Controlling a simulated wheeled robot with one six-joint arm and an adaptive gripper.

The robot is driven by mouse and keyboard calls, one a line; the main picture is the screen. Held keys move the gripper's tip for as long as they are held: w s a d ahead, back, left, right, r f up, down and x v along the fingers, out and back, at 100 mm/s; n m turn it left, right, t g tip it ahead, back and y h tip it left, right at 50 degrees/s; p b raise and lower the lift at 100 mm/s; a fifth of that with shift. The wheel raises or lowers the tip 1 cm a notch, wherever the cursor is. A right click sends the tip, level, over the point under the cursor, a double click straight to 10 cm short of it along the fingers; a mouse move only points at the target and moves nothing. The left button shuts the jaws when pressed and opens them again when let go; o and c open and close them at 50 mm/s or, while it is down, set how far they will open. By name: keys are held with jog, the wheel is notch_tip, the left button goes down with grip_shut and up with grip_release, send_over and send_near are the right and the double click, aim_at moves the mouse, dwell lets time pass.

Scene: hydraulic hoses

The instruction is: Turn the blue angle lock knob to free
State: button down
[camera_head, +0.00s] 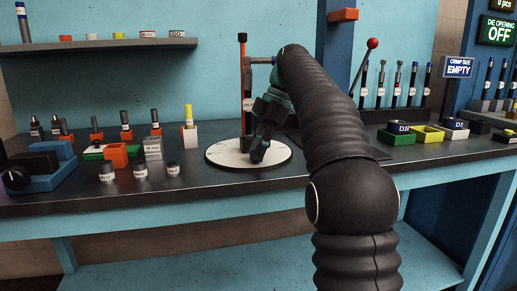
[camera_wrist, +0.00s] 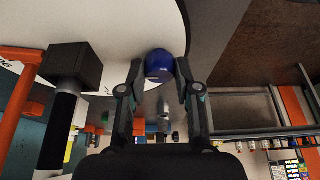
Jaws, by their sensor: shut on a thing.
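The blue angle lock knob (camera_wrist: 160,66) sits near the edge of the white round plate in the wrist view. The fingers of my gripper (camera_wrist: 160,78) are closed on it from both sides. In the head view my gripper (camera_head: 262,150) reaches down over the white round plate (camera_head: 225,155) on the bench, and it hides the knob there. A black clamp block on a dark post (camera_wrist: 75,66) stands to the left of my gripper in the wrist view. Which way the knob is turned cannot be told.
An orange upright (camera_head: 242,85) stands behind the plate. Small fittings and blocks, including a grey block (camera_head: 153,149), stand left on the bench. A red-knobbed lever (camera_head: 372,44) and several trays, including a green one (camera_head: 396,137), are to the right. The front bench edge is clear.

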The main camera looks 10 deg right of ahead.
jog(key=c, duration=0.8)
grip_release()
